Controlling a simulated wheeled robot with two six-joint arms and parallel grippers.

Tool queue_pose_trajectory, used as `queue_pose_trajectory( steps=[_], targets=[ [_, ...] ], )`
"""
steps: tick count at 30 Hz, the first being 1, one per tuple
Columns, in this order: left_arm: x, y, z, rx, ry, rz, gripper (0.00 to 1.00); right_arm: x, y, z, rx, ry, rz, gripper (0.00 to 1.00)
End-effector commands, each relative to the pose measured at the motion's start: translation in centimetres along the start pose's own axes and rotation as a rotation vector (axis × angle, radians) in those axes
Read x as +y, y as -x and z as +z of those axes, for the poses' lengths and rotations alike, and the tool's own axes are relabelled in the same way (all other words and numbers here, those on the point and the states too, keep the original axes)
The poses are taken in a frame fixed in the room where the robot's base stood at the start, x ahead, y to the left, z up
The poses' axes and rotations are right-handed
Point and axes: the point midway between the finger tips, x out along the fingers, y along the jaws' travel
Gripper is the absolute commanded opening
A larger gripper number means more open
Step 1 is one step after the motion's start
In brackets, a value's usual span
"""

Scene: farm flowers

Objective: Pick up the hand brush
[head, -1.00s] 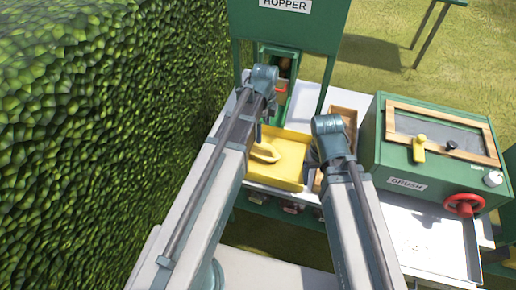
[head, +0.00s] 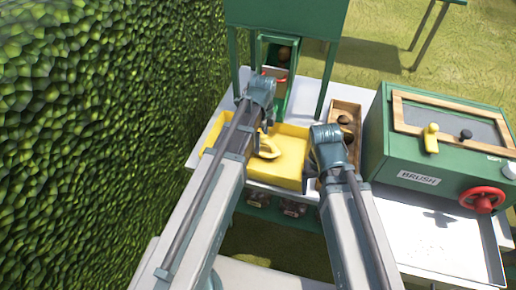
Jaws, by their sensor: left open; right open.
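I cannot pick out a hand brush for certain. A pale yellow curved piece, perhaps a handle (head: 268,147), lies in the yellow tray (head: 291,160) on the white bench. My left gripper (head: 265,122) is over the left back part of this tray, close to the yellow piece, and looks open and empty. My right gripper (head: 322,172) is right of the tray, in front of the wooden box (head: 348,106); its fingers are mostly hidden behind my wrist, and I see nothing held. My forearms cover part of the tray and bench.
A green machine labelled BRUSH (head: 419,178) stands at right, with a red wheel (head: 482,199) and yellow handle (head: 431,138). The green hopper (head: 285,25) stands behind the tray. The wooden box holds dark lumps. A hedge (head: 100,120) closes the left side.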

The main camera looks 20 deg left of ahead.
Motion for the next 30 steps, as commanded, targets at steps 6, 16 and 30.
queue_pose_trajectory(
  steps=[6,16,30],
  targets=[
    [0.2,-2.6,-0.2,0.0,0.0,0.0,1.0,-0.2,-2.6,-0.1,0.0,0.0,0.0,0.82],
    [0.3,-5.1,-0.2,0.0,0.0,0.0,1.0,-0.5,-5.1,-0.3,0.0,0.001,0.0,0.82],
    [0.3,-4.9,-0.2,0.0,0.0,0.0,0.48,-0.5,-4.9,-0.3,0.0,0.001,0.0,0.82]
  ],
)
